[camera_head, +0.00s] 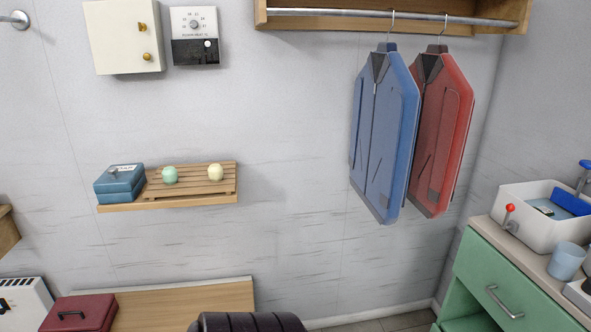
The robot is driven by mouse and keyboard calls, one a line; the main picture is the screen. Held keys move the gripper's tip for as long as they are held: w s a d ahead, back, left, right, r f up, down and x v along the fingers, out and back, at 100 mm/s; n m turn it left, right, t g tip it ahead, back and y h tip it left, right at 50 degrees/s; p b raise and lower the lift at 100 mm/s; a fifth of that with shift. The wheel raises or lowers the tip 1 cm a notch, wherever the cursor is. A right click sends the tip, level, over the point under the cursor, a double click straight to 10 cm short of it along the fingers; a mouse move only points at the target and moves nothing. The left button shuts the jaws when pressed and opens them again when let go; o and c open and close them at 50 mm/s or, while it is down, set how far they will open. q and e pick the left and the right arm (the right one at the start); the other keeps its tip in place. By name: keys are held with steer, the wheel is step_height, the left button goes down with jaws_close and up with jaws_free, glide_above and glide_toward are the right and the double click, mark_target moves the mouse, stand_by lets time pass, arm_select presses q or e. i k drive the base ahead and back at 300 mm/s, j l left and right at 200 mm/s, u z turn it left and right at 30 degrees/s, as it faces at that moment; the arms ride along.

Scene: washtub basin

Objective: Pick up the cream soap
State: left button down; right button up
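The cream soap (216,172) is a small pale round piece on a slatted wooden rack (195,187) at the left of the wall. A mint-green soap (169,174) sits on the same rack to its left, with a gap between them. Neither of my grippers shows in the head view.
The rack rests on a wall shelf (170,202) beside a blue box (119,186). Below are a wooden surface (190,300) and a dark red case (78,314). Blue (385,130) and red (441,130) jackets hang right. A white basin (530,230) tops a green cabinet (500,270).

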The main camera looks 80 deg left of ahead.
mark_target(215, 171)
steer(key=u, duration=2.9)
steer(key=i+j+z, duration=0.1)
steer(key=j, duration=0.2)
steer(key=i+j+z, duration=0.1)
steer(key=j, duration=0.2)
steer(key=i+j+z, duration=0.15)
steer(key=j, duration=0.15)
